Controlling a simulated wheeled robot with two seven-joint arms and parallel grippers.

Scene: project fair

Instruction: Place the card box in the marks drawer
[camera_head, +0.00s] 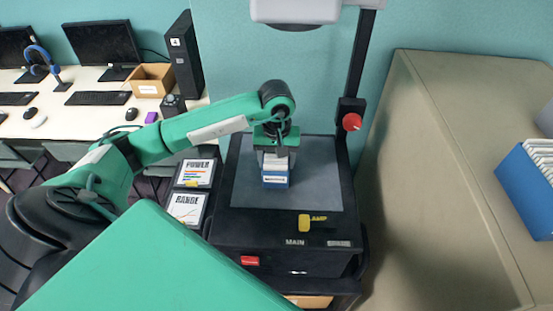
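A small blue card box (275,179) with a white label on its front is on or just above the grey stage of the overhead projector. My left gripper (276,160) points down directly over it, with its fingers at the box's top. Whether the fingers are closed on the box, and whether the box touches the stage, I cannot tell. My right gripper is not in view. No drawer marked "marks" can be read; a tan strip (308,301) shows low under the projector, partly cut off.
The black projector (258,222) has a post and red knob (352,122) on its right. A tan cabinet (430,190) carries a larger blue box of cards (522,190). POWER (196,172) and RANGE (187,207) cards lie left. A white desk (75,118) holds monitors and an open cardboard box (151,80).

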